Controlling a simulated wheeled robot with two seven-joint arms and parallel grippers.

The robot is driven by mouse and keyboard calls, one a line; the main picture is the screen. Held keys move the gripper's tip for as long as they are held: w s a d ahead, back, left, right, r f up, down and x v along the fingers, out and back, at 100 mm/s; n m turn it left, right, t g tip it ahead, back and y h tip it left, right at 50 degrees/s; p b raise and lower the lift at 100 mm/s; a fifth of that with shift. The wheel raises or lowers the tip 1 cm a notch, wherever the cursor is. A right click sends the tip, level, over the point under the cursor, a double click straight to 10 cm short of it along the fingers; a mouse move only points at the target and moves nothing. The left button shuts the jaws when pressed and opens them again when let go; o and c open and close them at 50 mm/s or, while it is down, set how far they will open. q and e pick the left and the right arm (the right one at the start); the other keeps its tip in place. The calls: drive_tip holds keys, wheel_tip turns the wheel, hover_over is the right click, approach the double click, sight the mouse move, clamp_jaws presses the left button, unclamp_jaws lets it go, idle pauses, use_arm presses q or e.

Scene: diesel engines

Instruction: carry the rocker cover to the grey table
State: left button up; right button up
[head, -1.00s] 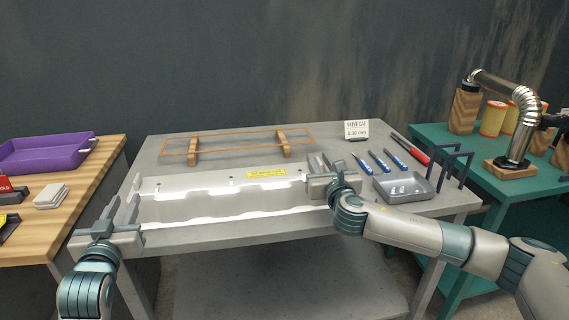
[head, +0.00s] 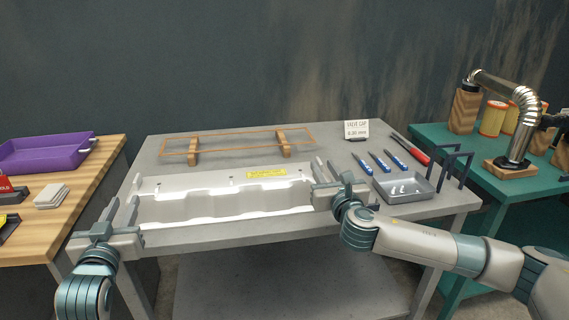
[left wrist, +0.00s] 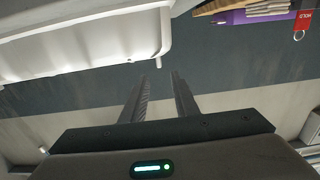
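The rocker cover (head: 215,207) is a long pale grey-white part with a yellow label. It lies on the grey table (head: 300,235), along its front left part. My left gripper (head: 122,202) is at the cover's left end, its two fingers apart. In the left wrist view the fingers of my left gripper (left wrist: 160,76) have an empty gap, and the cover (left wrist: 80,35) is beside them at the upper left. My right gripper (head: 325,168) is at the cover's right end, fingers apart; whether it touches the cover cannot be told.
An orange gasket frame (head: 230,135) on wooden blocks lies behind the cover. Blue-handled tools (head: 380,161), a grey tray (head: 405,188), a dark rack (head: 455,165) and a sign (head: 356,128) occupy the table's right. A wooden bench (head: 70,215) stands left, a green one (head: 515,195) right.

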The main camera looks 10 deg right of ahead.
drive_tip(key=s, duration=0.7)
drive_tip(key=shift+s, duration=0.3)
drive_tip(key=shift+s, duration=0.1)
